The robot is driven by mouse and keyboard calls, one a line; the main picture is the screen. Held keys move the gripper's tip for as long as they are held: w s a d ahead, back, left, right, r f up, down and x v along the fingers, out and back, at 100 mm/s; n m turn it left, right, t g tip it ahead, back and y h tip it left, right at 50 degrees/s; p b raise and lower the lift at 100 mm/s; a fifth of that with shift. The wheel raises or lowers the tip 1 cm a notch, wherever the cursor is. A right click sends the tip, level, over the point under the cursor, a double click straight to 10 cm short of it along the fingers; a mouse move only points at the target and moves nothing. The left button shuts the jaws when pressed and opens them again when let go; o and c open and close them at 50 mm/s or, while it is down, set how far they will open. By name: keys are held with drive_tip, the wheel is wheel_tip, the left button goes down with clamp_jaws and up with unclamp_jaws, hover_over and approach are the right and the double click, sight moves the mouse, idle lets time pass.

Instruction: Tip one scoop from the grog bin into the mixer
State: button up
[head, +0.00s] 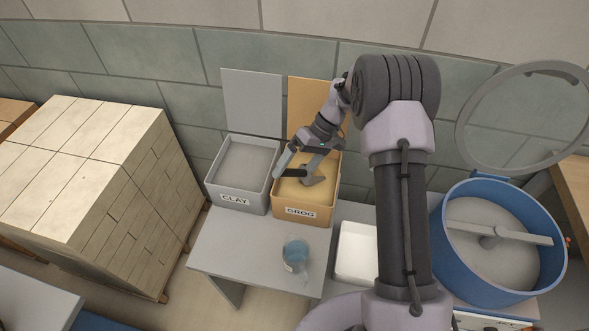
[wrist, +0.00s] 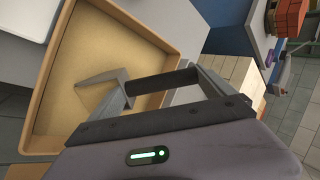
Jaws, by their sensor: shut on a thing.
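The grog bin (head: 302,213) is a tan box labelled GROG, its lid raised behind it, holding sandy grog; it also shows in the wrist view (wrist: 149,31). My gripper (head: 291,172) is over this bin, shut on the dark handle of a grey scoop (head: 315,181). In the wrist view the handle lies between the fingers (wrist: 172,84), and the scoop's grey head (wrist: 100,78) is over the grog. I cannot tell whether it touches the grog or carries any. The mixer (head: 455,255) is a blue drum at the right, open, with grey material and a paddle bar inside.
A grey CLAY bin (head: 237,198) stands left of the grog bin. A ring-shaped guard (head: 468,130) is raised above the mixer. Stacked pale bricks (head: 95,190) stand left.

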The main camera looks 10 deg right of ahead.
drive_tip(key=shift+s+a+f+t+h+b, duration=0.3)
drive_tip(key=shift+a+f+t+h+b, duration=0.15)
drive_tip(key=shift+h+b, duration=0.45)
drive_tip(key=r+h+p, duration=0.1)
drive_tip(key=a+r+h, duration=0.1)
drive_tip(key=r+t+h+p, duration=0.1)
drive_tip(key=r, duration=0.1)
drive_tip(key=shift+s+a+p, duration=0.25)
drive_tip(key=shift+a+p, duration=0.05)
drive_tip(key=shift+s+a+r+t+h+p, duration=0.1)
drive_tip(key=shift+a+r+h+p, duration=0.2)
drive_tip(key=shift+r+p, duration=0.45)
drive_tip(key=shift+s+a+r+t+h+p, duration=0.15)
drive_tip(key=shift+r+h+p, duration=0.25)
drive_tip(key=shift+r, duration=0.7)
drive_tip(key=shift+s+a+r+t+h+p, duration=0.1)
drive_tip(key=shift+a+r+h+p, duration=0.2)
drive_tip(key=shift+r+p, duration=0.5)
drive_tip(key=shift+d, duration=0.1)
